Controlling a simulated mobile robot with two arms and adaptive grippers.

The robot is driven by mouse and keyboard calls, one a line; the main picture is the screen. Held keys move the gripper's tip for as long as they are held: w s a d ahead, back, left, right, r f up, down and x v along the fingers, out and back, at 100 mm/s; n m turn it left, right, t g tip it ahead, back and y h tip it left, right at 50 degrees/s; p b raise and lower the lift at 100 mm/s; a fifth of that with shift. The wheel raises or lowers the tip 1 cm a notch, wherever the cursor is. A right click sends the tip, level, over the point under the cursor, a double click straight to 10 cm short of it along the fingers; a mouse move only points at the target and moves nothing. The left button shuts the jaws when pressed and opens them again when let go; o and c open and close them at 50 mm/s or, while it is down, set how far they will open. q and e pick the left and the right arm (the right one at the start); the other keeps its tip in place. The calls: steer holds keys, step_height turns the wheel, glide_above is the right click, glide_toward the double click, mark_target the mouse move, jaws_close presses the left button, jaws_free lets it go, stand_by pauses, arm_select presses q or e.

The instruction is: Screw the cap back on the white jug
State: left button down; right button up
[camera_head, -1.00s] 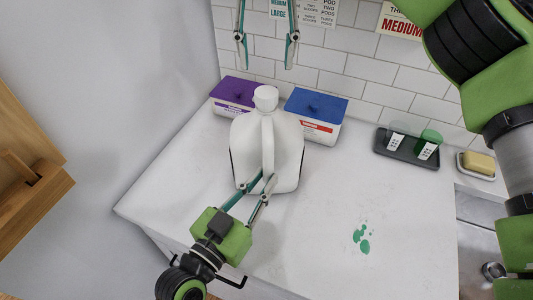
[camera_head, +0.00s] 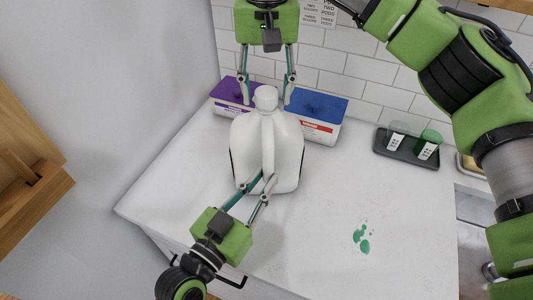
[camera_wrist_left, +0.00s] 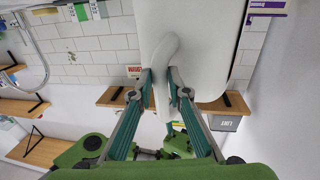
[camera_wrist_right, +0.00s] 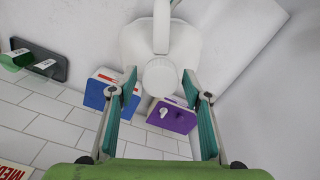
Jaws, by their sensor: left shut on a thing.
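The white jug (camera_head: 282,150) stands upright on the counter. A white cap (camera_head: 265,93) sits at its top; whether it is threaded on cannot be told. In the right wrist view the cap (camera_wrist_right: 161,77) shows round, between the spread fingers. My left gripper (camera_head: 256,183) is shut on the lower part of the jug's handle; the left wrist view shows the handle (camera_wrist_left: 162,75) between its fingers. My right gripper (camera_head: 266,98) comes down from above, open, with a finger on either side of the cap and gaps to both.
A purple-lidded box (camera_head: 232,92) and a blue-lidded box (camera_head: 318,105) stand close behind the jug. A dark tray (camera_head: 405,149) with two cups is at the right. Green spill spots (camera_head: 361,239) mark the otherwise clear right front counter.

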steer(key=c, duration=1)
steer(key=m, duration=0.4)
steer(key=shift+m, duration=0.4)
steer(key=m, duration=0.3)
steer(key=shift+m, duration=0.3)
steer(key=m, duration=0.6)
steer(key=shift+m, duration=0.4)
steer(key=m, duration=2.5)
steer(key=shift+f, duration=0.1)
steer(key=o, duration=1.2)
